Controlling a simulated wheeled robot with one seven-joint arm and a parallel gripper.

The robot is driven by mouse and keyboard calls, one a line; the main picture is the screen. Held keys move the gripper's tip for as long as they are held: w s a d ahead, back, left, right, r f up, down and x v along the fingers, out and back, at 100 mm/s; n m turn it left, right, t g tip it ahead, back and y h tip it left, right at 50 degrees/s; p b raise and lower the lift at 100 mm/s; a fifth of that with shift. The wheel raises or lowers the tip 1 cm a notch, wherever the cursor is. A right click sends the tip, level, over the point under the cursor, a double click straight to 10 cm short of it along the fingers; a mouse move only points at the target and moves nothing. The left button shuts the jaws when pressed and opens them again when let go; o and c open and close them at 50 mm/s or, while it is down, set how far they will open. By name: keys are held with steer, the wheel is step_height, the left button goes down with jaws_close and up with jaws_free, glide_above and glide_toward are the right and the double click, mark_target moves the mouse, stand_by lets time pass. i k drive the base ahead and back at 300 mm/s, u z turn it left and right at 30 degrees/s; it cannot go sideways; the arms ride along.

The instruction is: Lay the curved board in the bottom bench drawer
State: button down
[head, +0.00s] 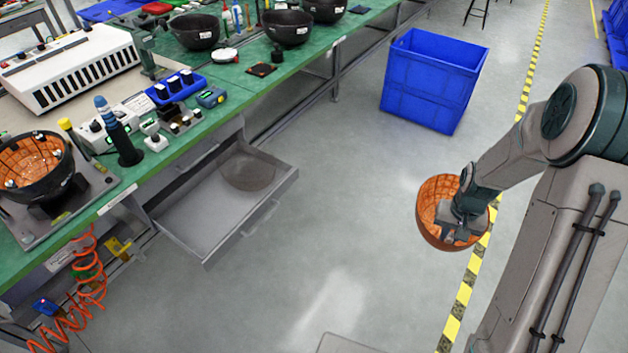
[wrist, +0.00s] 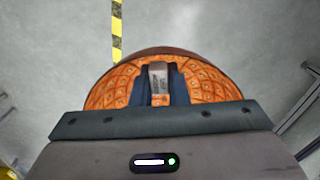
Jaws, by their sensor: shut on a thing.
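The curved board (head: 432,205) is an orange, bowl-shaped piece with a grid pattern inside and a brown outer edge. My gripper (head: 455,224) is shut on it and holds it above the floor, right of the bench and apart from it. In the wrist view the board (wrist: 205,85) lies beyond my gripper (wrist: 159,92), its orange inner face showing around the fingers. The bottom bench drawer (head: 205,218) is grey and pulled open under the green bench.
A green bench (head: 215,118) with several black bowls and tools runs along the left. A blue crate (head: 432,85) stands on the floor at the back. An orange coiled hose (head: 92,280) hangs at lower left. Floor between drawer and gripper is clear.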

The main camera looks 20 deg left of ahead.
mark_target(201, 221)
steer(key=z, duration=0.05)
steer(key=i, duration=2)
steer(key=u, duration=3.25)
